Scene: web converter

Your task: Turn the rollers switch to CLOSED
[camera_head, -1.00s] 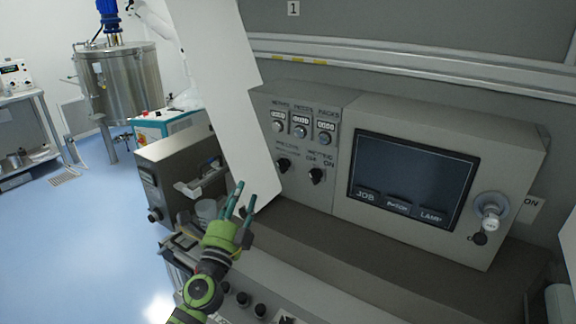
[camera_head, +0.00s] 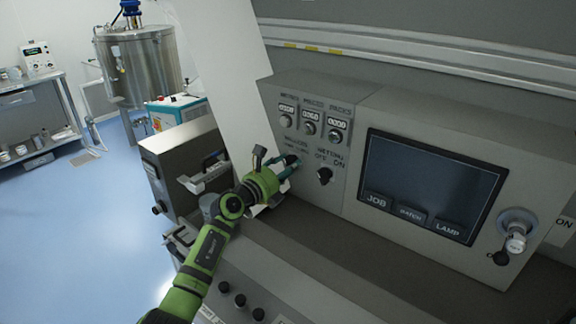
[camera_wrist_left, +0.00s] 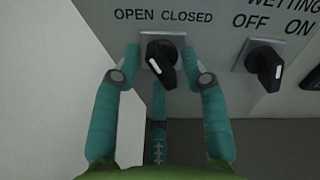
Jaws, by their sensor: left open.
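The rollers switch (camera_wrist_left: 161,62) is a black knob on a square plate in the left wrist view, under the words OPEN and CLOSED. In the head view my left gripper (camera_head: 292,165) is at the lower left of the control panel and largely hides the switch. My right gripper is not in view.
The wetting switch (camera_head: 324,176) sits just right of the rollers switch; it also shows in the left wrist view (camera_wrist_left: 265,68). Three counters (camera_head: 311,116) are above. A dark screen (camera_head: 428,190) is to the right. A white panel (camera_head: 225,75) stands close on the left.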

